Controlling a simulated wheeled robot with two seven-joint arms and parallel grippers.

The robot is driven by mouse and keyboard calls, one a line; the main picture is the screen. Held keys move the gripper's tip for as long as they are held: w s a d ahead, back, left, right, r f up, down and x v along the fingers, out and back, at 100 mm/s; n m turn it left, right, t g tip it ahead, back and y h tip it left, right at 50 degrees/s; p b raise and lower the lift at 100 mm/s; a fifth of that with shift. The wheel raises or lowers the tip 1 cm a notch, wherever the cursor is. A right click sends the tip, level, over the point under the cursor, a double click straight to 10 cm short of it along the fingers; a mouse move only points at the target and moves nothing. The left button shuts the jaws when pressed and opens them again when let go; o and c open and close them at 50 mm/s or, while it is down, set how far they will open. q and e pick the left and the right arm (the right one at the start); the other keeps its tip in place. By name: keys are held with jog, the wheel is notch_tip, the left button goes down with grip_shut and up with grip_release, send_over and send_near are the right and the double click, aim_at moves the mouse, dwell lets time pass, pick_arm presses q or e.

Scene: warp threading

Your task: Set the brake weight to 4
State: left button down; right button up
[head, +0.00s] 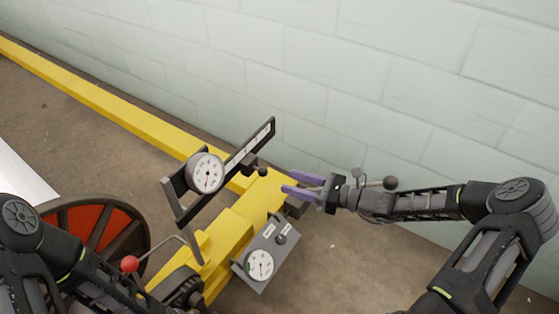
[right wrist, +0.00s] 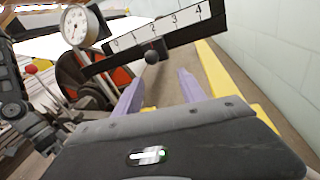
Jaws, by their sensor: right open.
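The brake's scale bar (head: 250,147) slopes up to the right beside a round dial (head: 207,173). In the right wrist view the scale bar (right wrist: 165,32) carries marks from 0 to 4. A dark ball knob (right wrist: 152,57), seemingly the brake weight's, hangs just below the bar near the 2; its exact setting is hard to tell. The knob also shows in the head view (head: 262,171). My right gripper (head: 288,183), with purple fingers, is open and empty, right of the knob and apart from it. My left arm is at lower left; its gripper cannot be made out.
A yellow beam (head: 110,105) runs along the pale block wall (head: 300,70). A second dial box (head: 260,264) sits low on the yellow frame. A red-and-black wheel (head: 95,228) and a red ball lever (head: 130,264) stand at left. Floor at right is clear.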

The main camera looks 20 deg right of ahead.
aim_at(256, 169)
jog(key=shift+s+a+r+m+y, duration=0.15)
jog(key=shift+r, duration=0.25)
jog(key=shift+s+a+r+m+y, duration=0.1)
jog(key=shift+s+r+m+y, duration=0.05)
jog(key=shift+r, duration=0.2)
jog(key=shift+a, duration=0.15)
jog(key=b+x, duration=0.1)
jog(key=x, duration=0.6)
jog(key=shift+w+a, duration=0.2)
jog(key=shift+w, duration=0.05)
grip_shut()
